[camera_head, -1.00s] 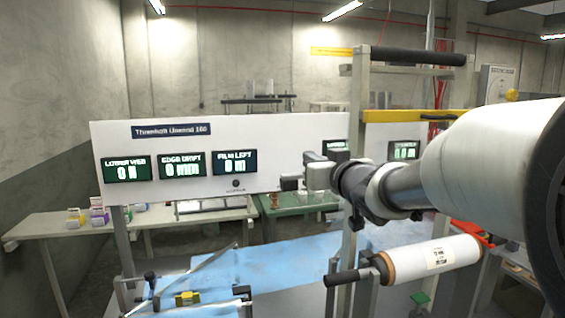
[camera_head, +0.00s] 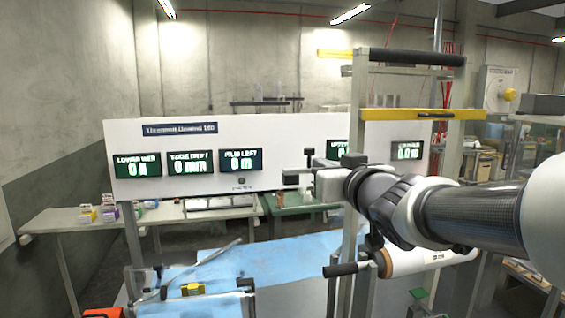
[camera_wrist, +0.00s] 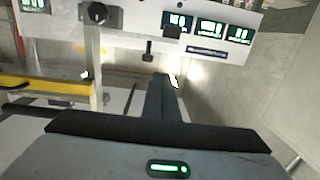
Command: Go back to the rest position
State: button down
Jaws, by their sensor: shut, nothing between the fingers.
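My gripper (camera_head: 300,173) is at the end of my arm, which reaches in from the right side of the head view. It is raised in front of the white display panel (camera_head: 215,205) and is shut with nothing held. In the wrist view its dark fingers (camera_wrist: 163,100) point away from the camera toward the panel, which appears upside down there. The panel carries several green-lit readouts, the left ones showing 0. My arm hides part of the panel's right side.
A film roll (camera_head: 420,260) with a dark handle is partly behind and below my arm. A metal frame with a yellow bar (camera_head: 425,114) stands behind my arm. Blue film (camera_head: 270,258) lies below the panel. A table with small boxes (camera_head: 88,213) is at the left.

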jog(key=s+d+f+m+g+h+p, duration=0.3)
jog(key=s+d+f+g+h, duration=0.3)
jog(key=s, duration=0.6)
jog(key=s+a+f+g+y+p, duration=0.1)
jog(key=s+f+g, duration=0.1)
jog(key=s+f, duration=0.2)
jog(key=s+a+f+g+y+p, duration=0.1)
jog(key=s+f+g, duration=0.2)
jog(key=s, duration=0.8)
notch_tip(320, 180, down, 3)
jog(key=shift+a+r+g, duration=0.2)
jog(key=shift+a+g, duration=0.1)
jog(key=shift+a, duration=0.05)
